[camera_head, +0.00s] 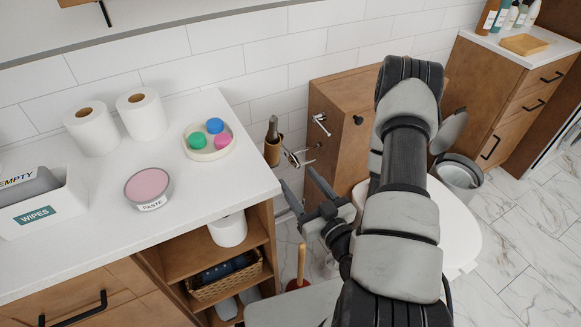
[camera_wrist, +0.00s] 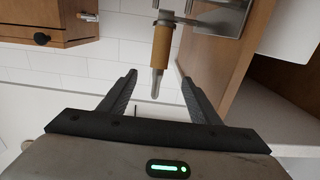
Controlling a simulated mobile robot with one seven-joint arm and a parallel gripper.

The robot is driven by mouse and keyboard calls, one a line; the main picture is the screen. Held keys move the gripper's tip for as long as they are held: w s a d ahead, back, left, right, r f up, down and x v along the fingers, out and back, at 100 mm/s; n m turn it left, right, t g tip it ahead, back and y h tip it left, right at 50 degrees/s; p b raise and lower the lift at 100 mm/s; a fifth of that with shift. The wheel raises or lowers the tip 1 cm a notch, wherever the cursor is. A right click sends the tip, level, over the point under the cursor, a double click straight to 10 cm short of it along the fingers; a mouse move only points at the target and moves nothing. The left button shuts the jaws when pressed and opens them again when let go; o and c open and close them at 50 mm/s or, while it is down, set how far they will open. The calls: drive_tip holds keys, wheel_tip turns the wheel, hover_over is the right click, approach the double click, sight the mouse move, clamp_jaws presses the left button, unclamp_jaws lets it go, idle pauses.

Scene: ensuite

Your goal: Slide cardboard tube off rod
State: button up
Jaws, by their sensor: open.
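The cardboard tube (camera_head: 272,153) is a brown cylinder around an upright rod beside the counter's right end. The rod's rounded tip (camera_head: 272,127) sticks out above it. In the wrist view, which looks upside down, the tube (camera_wrist: 161,47) hangs at top centre and the rod tip (camera_wrist: 156,84) points downward. A metal bracket (camera_wrist: 215,17) is at the rod's base. My gripper (camera_head: 298,178) is open and empty, to the right of the tube and nearer the camera. In the wrist view the gripper's fingers (camera_wrist: 159,77) spread either side of the rod tip, apart from it.
The white counter (camera_head: 100,250) holds two paper rolls (camera_head: 141,114), a pink paste tin (camera_head: 147,187), a dish (camera_head: 228,146) of coloured balls and a wipes box (camera_head: 40,205). A wooden cabinet (camera_head: 335,105) with a chrome holder (camera_head: 320,123) stands behind. A plunger (camera_head: 301,265) is below.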

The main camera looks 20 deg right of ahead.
drive_tip(key=b, duration=0.5)
approach(276, 149)
drive_tip(key=w, duration=0.5)
drive_tip(key=w+a, duration=0.1)
drive_tip(key=w, duration=0.3)
drive_tip(key=w+a, duration=0.1)
drive_tip(key=w, duration=0.2)
drive_tip(key=shift+w+a+p, duration=0.2)
drive_tip(key=shift+w+p, duration=0.1)
drive_tip(key=shift+p, duration=0.1)
drive_tip(key=c, duration=1.1)
drive_tip(key=s+r+p, duration=0.2)
drive_tip(key=r+p, duration=0.4)
drive_tip(key=r, duration=0.5)
drive_tip(key=s+r+p, duration=0.2)
drive_tip(key=r+p, duration=0.4)
drive_tip(key=r, duration=0.5)
drive_tip(key=shift+s+d+r, duration=0.2)
drive_tip(key=shift+s+d, duration=0.2)
drive_tip(key=shift+d, duration=0.05)
drive_tip(key=shift+r+p, duration=0.1)
drive_tip(key=shift+p, duration=0.2)
